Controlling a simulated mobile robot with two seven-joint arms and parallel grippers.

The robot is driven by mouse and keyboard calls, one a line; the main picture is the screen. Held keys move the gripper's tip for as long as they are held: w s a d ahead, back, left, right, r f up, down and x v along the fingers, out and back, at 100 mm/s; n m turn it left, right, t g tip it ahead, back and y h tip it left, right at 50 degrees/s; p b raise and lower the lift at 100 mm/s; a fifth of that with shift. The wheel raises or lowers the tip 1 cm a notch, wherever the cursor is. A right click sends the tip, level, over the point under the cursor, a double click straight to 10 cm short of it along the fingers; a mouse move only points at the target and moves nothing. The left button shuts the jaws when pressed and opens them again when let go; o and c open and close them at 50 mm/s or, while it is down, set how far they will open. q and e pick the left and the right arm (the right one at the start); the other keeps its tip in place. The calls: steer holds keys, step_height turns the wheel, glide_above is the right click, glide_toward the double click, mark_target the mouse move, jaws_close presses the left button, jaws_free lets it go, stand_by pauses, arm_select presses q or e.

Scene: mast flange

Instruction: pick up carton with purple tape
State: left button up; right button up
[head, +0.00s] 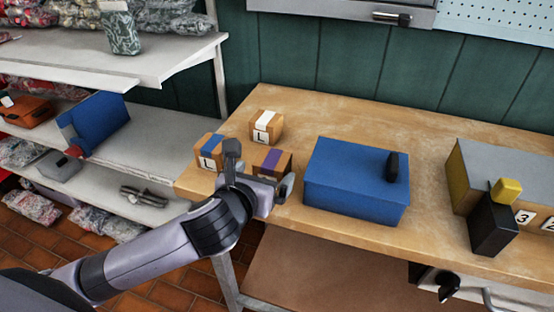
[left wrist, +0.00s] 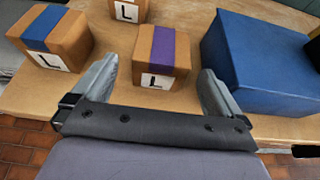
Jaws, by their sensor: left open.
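The carton with purple tape (head: 272,160) is a small brown box on the wooden table, near its left front edge. In the left wrist view it (left wrist: 162,60) stands upright, with the purple tape over its top and a white "L" label on its front. My left gripper (head: 262,180) is open in front of it. The arm hides the carton's lower part in the head view. My right gripper is not in view.
A carton with blue tape (head: 209,150) stands to the left and one with white tape (head: 266,127) behind. A blue box (head: 355,182) stands close on the right. A grey container (head: 500,180) and a black object (head: 492,225) are farther right. Shelves (head: 130,62) stand left.

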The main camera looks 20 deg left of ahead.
mark_target(273, 166)
arm_select(q)
steer(key=shift+b+x, duration=0.35)
steer(key=shift+x, duration=2.75)
steer(key=c, duration=1.2)
